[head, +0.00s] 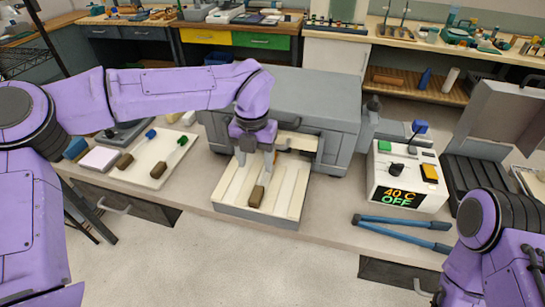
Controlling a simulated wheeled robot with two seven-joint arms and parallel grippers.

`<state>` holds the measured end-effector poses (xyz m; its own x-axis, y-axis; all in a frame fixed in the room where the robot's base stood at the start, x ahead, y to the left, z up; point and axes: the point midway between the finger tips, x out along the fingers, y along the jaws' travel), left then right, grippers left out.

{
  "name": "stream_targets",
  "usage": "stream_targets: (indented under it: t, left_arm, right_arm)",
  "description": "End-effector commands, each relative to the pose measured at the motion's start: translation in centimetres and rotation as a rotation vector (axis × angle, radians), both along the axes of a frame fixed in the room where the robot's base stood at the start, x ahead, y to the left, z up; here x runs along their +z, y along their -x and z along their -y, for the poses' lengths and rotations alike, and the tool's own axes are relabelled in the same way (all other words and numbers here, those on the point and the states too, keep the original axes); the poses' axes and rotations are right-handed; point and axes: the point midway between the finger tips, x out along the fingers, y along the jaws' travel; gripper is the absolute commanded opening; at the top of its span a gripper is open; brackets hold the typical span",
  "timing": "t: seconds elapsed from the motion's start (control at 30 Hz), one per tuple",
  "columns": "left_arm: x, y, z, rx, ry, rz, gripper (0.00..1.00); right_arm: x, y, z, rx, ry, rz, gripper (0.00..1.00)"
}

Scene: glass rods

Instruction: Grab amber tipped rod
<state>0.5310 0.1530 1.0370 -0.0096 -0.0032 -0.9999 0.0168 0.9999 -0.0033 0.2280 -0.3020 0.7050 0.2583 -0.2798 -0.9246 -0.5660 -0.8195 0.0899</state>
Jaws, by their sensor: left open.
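A rod with a brown end (257,196) lies in the pale slotted tray (228,203) in front of the grey machine. Its far end runs up behind my left gripper, so its tip colour is hard to see; a small orange patch shows just behind the right finger. My left gripper (256,163) points down over the back of this tray, open, its fingers near the rod's far part. I cannot tell whether they touch it. Two more rods, with a blue tip (150,134) and a green tip (182,141), lie on the white tray at left. My right gripper is out of view.
The grey machine (300,100) stands right behind the slotted tray. A heater box (405,180) reading "40 C OFF" and blue-handled tongs (402,221) are to the right. The white tray (146,180) is at left. Bare bench shows between the slotted tray and the tongs.

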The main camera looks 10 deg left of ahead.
Motion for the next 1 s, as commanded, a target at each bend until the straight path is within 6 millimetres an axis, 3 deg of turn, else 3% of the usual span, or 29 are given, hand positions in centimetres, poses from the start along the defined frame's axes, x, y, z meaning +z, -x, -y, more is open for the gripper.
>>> stream_targets:
  t: [0.5,0.8,1.0]
  left_arm:
    - [-8.6,-0.6,0.7,-0.018,-0.004,-0.008,0.60]
    - [-9.8,-0.6,0.6,-0.016,-0.004,-0.004,0.60]
    - [-9.8,-0.6,0.6,-0.016,-0.004,-0.004,0.00]
  right_arm:
    - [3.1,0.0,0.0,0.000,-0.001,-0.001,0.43]
    - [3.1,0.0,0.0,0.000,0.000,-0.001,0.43]
    - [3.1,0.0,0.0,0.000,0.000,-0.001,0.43]
